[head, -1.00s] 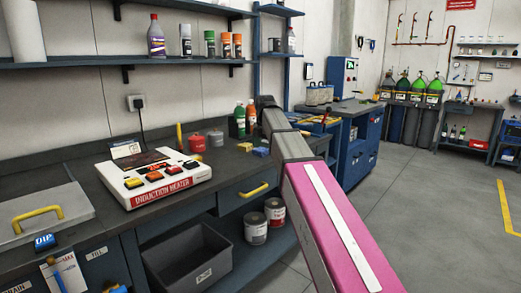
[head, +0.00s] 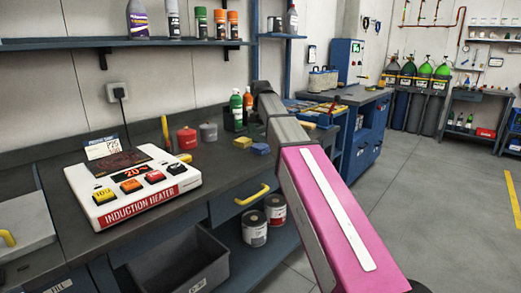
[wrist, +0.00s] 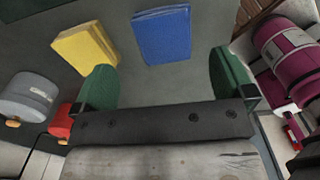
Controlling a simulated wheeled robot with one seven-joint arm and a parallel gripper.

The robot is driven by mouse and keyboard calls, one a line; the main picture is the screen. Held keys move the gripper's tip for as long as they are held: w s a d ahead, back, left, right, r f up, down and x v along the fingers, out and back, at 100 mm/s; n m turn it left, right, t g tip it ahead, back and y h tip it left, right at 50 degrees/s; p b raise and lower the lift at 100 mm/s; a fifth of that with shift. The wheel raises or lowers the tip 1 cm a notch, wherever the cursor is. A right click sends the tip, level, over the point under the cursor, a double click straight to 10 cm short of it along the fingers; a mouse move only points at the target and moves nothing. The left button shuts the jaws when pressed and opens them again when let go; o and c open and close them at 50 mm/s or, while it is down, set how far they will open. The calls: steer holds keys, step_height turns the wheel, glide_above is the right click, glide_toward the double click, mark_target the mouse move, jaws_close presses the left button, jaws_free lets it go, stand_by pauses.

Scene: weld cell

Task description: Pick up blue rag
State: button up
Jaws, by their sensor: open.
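The blue rag (head: 260,149), a small folded-looking block, lies on the dark workbench just left of my arm in the head view. A yellow one of similar shape (head: 243,142) lies close to its left. In the wrist view the blue rag (wrist: 163,35) is beyond the fingertips, roughly centred between them, with a gap. My gripper (wrist: 163,80) has its two green fingers spread, with nothing between them. The yellow piece (wrist: 87,47) lies near the left finger. My gripper is not clearly visible in the head view.
Red (head: 187,138) and grey (head: 209,132) pots stand left of the rags, and green (head: 236,108) and orange bottles behind them. The induction heater (head: 130,185) sits farther left. A shelf (head: 150,43) with cans hangs above. Paint cans and a grey bin (head: 180,265) are below.

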mark_target(261, 146)
steer(key=f, duration=0.6)
steer(key=shift+s+f, duration=0.2)
steer(key=shift+s, duration=0.1)
steer(key=c, duration=0.9)
